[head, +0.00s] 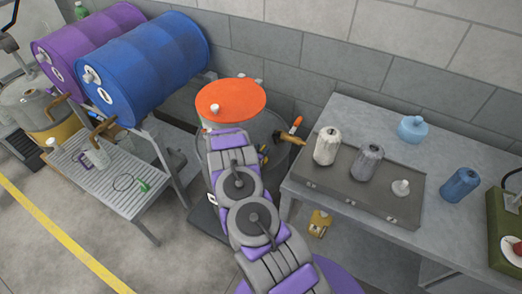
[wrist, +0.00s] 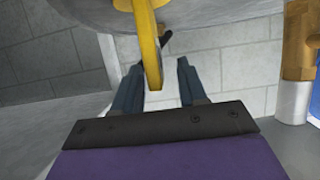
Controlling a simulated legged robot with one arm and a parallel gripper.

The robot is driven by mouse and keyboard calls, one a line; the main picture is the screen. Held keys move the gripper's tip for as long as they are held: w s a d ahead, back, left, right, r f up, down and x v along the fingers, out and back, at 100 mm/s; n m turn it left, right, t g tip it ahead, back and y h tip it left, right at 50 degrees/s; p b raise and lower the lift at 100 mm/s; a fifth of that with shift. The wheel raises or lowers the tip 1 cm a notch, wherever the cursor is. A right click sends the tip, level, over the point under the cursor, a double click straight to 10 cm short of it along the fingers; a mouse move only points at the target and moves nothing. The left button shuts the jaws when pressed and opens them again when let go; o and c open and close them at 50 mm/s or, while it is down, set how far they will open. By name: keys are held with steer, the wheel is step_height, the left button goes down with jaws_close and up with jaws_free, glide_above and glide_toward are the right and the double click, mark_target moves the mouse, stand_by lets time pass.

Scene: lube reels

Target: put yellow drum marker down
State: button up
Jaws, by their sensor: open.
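In the head view a small yellow bit (head: 263,150) shows beside my arm at the grey drum, below the orange lid (head: 231,100). My gripper is mostly hidden there by my own arm.
A blue drum (head: 150,70) and a purple drum (head: 85,50) lie on a rack at left. A brass fitting (head: 290,138) sticks out by the grey drum (head: 268,125). A metal table (head: 440,170) with a tray (head: 330,182) and several bottles stands at right.

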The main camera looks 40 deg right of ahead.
steer(key=shift+r, duration=0.1)
steer(key=p+v, duration=0.2)
steer(key=v, duration=1)
steer(key=w+a+r+n+t+y, duration=0.2)
steer(key=w+a+r+y, duration=0.25)
steer(key=a, duration=0.35)
steer(key=w+a+r+n+t+y, duration=0.1)
steer(key=w+a+r+y, duration=0.35)
steer(key=a, duration=0.45)
steer(key=s+a+r+n+g+y, duration=0.1)
steer(key=s+a+r+n+y, duration=0.15)
steer(key=a+r, duration=0.45)
steer(key=s+a+r+n+y, duration=0.2)
steer(key=s+a+r+y, duration=0.15)
steer(key=a+r, duration=0.3)
steer(key=s+a+r+n+g, duration=0.15)
steer(key=s+r, duration=0.25)
steer(key=s, duration=0.5)
steer(key=s+a+r+n+g, duration=0.1)
steer(key=s+r+n+g, duration=0.25)
steer(key=s, duration=0.55)
steer(key=s+d+r+g+h, duration=0.1)
steer(key=s+d+r+g, duration=0.1)
steer(key=s, duration=0.9)
steer(key=s+d+r+n+g+h, duration=0.1)
steer(key=s+d+r, duration=0.2)
steer(key=s, duration=0.9)
steer(key=shift+s+d+g, duration=0.2)
steer(key=shift+d+g, duration=0.2)
steer(key=shift+d, duration=0.65)
